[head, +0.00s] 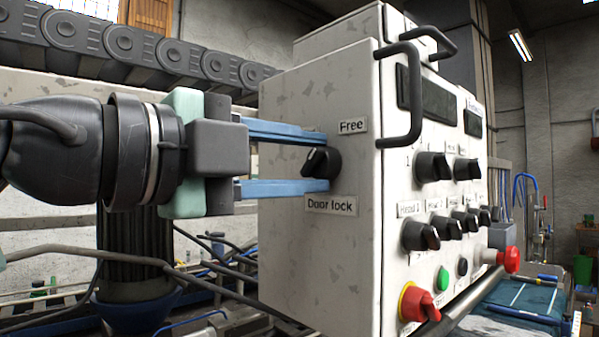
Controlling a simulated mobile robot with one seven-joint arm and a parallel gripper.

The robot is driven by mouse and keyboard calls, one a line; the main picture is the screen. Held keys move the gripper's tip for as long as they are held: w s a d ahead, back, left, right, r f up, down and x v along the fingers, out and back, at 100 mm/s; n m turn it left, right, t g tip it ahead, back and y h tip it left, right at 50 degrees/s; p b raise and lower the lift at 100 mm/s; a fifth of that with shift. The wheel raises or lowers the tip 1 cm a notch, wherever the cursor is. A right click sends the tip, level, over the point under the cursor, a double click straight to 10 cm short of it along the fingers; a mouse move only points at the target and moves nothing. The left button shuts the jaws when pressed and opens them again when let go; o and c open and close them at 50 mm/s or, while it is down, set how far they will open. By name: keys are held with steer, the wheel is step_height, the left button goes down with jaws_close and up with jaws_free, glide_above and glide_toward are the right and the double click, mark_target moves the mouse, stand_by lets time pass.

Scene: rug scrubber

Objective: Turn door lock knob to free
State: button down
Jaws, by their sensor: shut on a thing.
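The door lock knob (322,161) is a black rotary knob on the left side face of the white control box (280,235). A "Free" label (352,126) is above and to its right, and a "Door lock" label (331,205) is just below it. The knob's grip bar looks tilted; its exact pointing direction is hard to read. My gripper (324,162) reaches in from the left with two blue fingers, one above and one below the knob. The fingers are closed on the knob, and their tips partly cover its edges.
The box's front face holds several black knobs (433,167), a green button (442,279), a red-and-yellow switch (418,303) and a red button (508,259). Dark handles (410,95) stick out at its upper edge. Cables and bars run below my arm.

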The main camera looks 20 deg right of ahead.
steer(key=shift+m, duration=0.5)
steer(key=shift+c, duration=2.4)
jaws_free()
steer(key=shift+a, duration=0.1)
steer(key=b+v, duration=0.3)
steer(key=v, duration=0.9)
steer(key=shift+s+a, duration=0.2)
steer(key=shift+a, duration=0.1)
